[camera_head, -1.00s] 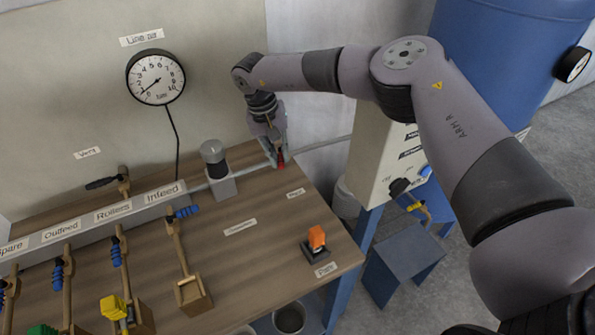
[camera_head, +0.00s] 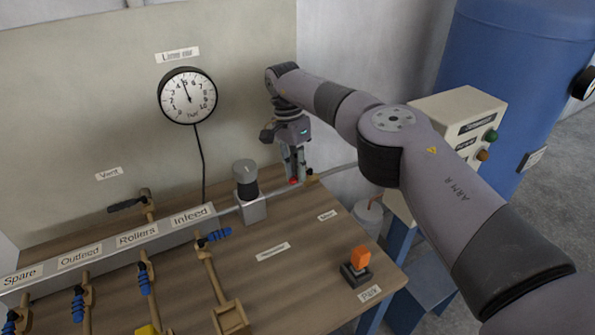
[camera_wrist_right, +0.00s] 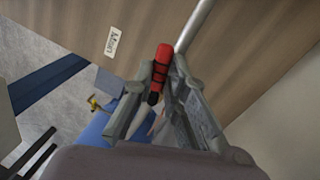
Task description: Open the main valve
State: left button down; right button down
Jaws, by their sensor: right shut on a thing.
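The main valve's red handle (camera_head: 293,181) is at the pipe by the back right of the bench, mostly hidden by my right gripper (camera_head: 295,172). In the right wrist view the red handle (camera_wrist_right: 161,67) lies between the fingers of my right gripper (camera_wrist_right: 160,85), roughly in line with the pipe (camera_wrist_right: 194,24). The right gripper is shut on it. A brass fitting (camera_head: 312,175) shows just right of the fingers. The "Main" label (camera_head: 327,215) lies on the bench in front. My left gripper is not in view.
The line gauge (camera_head: 188,95) on the wall reads near 5. A dark-topped regulator (camera_head: 246,182) stands left of my gripper. Several blue-handled valves branch from the manifold (camera_head: 110,238). An orange switch (camera_head: 360,258) sits near the bench's right edge.

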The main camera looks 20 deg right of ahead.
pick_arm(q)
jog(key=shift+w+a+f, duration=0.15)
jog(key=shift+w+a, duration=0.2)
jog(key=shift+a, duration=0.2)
pick_arm(e)
jog(key=shift+w+r+m, duration=0.1)
jog(key=shift+w+m, duration=0.35)
jog(key=shift+m, duration=0.65)
jog(key=c, duration=1.6)
grip_release()
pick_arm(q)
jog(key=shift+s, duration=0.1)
pick_arm(e)
notch_tip(320, 180, up, 10)
